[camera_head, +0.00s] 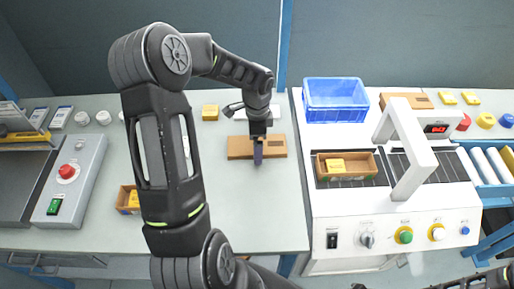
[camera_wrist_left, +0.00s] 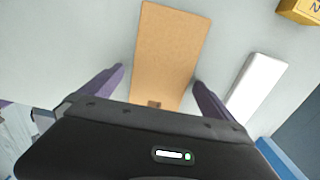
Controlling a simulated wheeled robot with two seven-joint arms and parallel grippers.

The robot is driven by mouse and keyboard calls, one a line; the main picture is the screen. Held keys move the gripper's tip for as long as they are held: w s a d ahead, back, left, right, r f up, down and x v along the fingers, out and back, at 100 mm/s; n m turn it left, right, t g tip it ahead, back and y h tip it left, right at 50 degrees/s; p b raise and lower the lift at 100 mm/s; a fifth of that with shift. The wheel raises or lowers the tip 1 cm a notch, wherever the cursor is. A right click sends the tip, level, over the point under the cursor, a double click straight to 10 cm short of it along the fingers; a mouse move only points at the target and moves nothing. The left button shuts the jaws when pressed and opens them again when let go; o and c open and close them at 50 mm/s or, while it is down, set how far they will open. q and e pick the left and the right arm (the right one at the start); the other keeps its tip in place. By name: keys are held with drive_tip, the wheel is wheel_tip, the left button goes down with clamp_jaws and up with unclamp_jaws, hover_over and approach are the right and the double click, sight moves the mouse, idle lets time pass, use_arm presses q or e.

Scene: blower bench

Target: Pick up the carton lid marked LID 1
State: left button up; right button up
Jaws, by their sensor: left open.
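A flat brown carton lid (camera_head: 240,147) lies on the grey bench left of the white machine. It also shows in the left wrist view (camera_wrist_left: 170,45); no LID 1 marking is readable on it. My left gripper (camera_head: 258,160) is over the lid, pointing down. In the left wrist view my left gripper (camera_wrist_left: 157,88) is open, with one purple finger on each side of the lid's near end and nothing gripped. Whether the fingertips touch the bench is unclear. A second brown lid-like piece (camera_head: 398,98) lies at the machine's back. Dark parts of my right arm show at bottom right.
A white block (camera_wrist_left: 257,88) and a yellow box (camera_head: 210,112) are near the lid. A blue bin (camera_head: 335,115) is behind.

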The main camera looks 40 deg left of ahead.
use_arm(q)
drive_tip(key=shift+c, duration=0.2)
idle(0.3)
drive_tip(key=c, duration=1.4)
drive_tip(key=shift+r, duration=0.1)
wheel_tip(320, 180, up, 8)
drive_tip(key=p, duration=0.6)
drive_tip(key=shift+r, duration=0.95)
